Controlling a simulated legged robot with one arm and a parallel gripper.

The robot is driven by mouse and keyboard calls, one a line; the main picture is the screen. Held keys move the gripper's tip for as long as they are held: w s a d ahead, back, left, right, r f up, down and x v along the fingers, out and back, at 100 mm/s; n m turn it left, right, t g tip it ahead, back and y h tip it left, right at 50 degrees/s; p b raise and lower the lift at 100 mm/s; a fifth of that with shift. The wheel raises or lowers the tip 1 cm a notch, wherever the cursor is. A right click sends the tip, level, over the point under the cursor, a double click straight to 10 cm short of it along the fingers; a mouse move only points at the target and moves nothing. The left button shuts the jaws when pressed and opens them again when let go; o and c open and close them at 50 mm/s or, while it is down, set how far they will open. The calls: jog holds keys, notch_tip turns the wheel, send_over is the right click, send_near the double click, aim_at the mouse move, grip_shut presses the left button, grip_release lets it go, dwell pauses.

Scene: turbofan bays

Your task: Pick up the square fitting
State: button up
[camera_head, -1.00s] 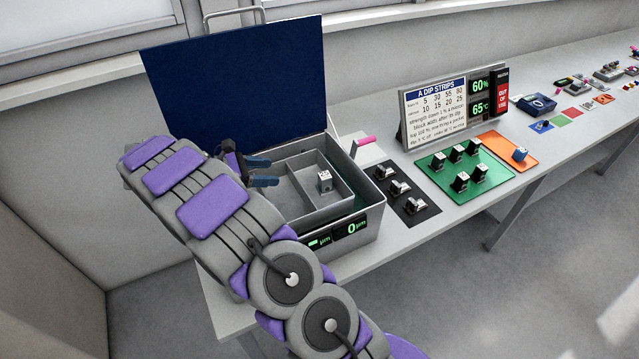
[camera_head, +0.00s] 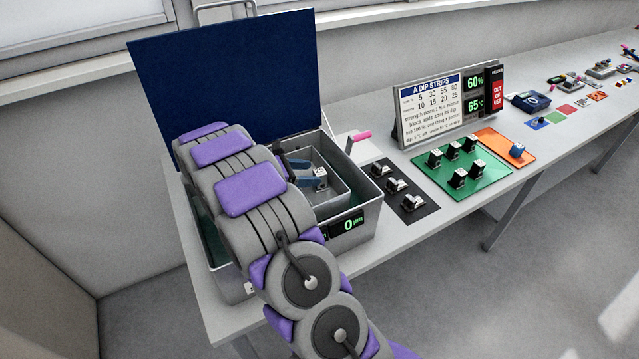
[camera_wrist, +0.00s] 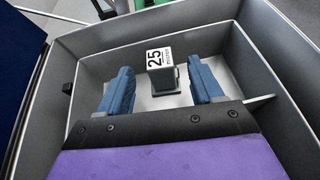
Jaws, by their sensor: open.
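The square fitting (camera_wrist: 162,72) is a small dark block with a white top face marked 25. It stands on the floor of a grey compartmented tray inside the open box; in the head view it (camera_head: 320,175) shows near the blue fingers. My gripper (camera_wrist: 160,88) is open, with one blue finger on each side of the fitting and slightly nearer the camera. A gap shows between each finger and the fitting. In the head view my gripper (camera_head: 305,172) reaches into the tray, and my arm hides the tray's left part.
The grey box (camera_head: 372,190) has a raised dark blue lid (camera_head: 230,85) behind it and a pink handle (camera_head: 361,135) at its right. A black mat (camera_head: 378,170) and a green mat (camera_head: 488,181) carry several fittings. A sign (camera_head: 436,108) stands behind them.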

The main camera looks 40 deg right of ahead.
jog(key=shift+x, duration=0.75)
jog(key=shift+c, duration=0.3)
grip_shut()
